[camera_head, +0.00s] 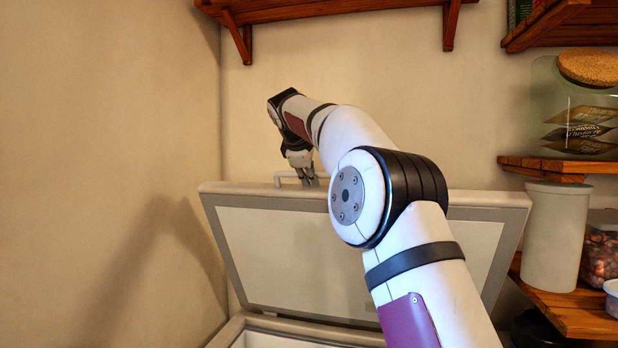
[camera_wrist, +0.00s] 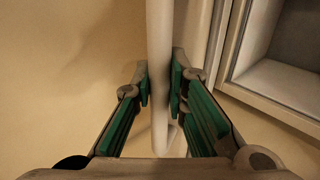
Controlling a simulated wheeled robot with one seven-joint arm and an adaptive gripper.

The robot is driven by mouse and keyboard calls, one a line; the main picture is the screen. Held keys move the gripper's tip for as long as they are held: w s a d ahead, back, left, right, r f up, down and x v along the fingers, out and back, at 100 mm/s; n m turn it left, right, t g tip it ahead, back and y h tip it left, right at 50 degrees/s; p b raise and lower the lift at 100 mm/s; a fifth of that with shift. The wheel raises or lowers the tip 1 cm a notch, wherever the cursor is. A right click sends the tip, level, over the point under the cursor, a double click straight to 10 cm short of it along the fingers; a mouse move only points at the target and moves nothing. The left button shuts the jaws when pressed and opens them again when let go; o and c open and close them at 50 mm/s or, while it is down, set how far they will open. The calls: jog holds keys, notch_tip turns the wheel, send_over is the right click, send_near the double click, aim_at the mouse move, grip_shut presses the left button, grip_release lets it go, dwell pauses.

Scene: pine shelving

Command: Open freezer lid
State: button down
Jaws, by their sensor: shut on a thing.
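The freezer lid (camera_head: 270,255) stands raised, tilted up near the back wall, with its pale inner panel facing me. Its handle (camera_head: 284,175) is on the top edge. My gripper (camera_head: 305,180) is at the handle, reaching down from above. In the wrist view the handle (camera_wrist: 159,60) is a pale bar between the green-padded fingers of my gripper (camera_wrist: 160,90), which is shut on it. The freezer body (camera_head: 240,330) shows its open rim at the bottom, and also appears at the upper right of the wrist view (camera_wrist: 280,85). My arm hides part of the lid.
A wooden shelf (camera_head: 340,14) is on the back wall above the lid. At the right, wooden shelves (camera_head: 570,308) hold a white canister (camera_head: 554,235) and a glass jar with a cork lid (camera_head: 590,66). A bare wall (camera_head: 100,170) is at the left.

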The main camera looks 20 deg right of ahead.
jog(key=shift+a, duration=0.1)
jog(key=c, duration=1.6)
grip_release()
jog(key=shift+o, duration=0.2)
jog(key=shift+r, duration=0.1)
jog(key=v, duration=1.1)
jog(key=shift+s+a+r, duration=0.2)
jog(key=shift+s, duration=0.05)
jog(key=s+a+f+m+g+y, duration=0.1)
jog(key=s+a+f+m, duration=0.2)
jog(key=s, duration=0.7)
jog(key=s+a+f+m+y, duration=0.15)
jog(key=s+f, duration=0.35)
jog(key=s, duration=0.6)
jog(key=s+a+f+m+y, duration=0.1)
jog(key=s+a+f+m, duration=0.1)
jog(key=s+f, duration=0.8)
jog(key=s+a+f+m+g+y, duration=0.1)
jog(key=s+f+m, duration=0.3)
jog(key=s+f, duration=0.6)
jog(key=shift+s+a+f+g+y, duration=0.3)
jog(key=shift+s+a+y, duration=0.2)
jog(key=shift+s+y, duration=0.4)
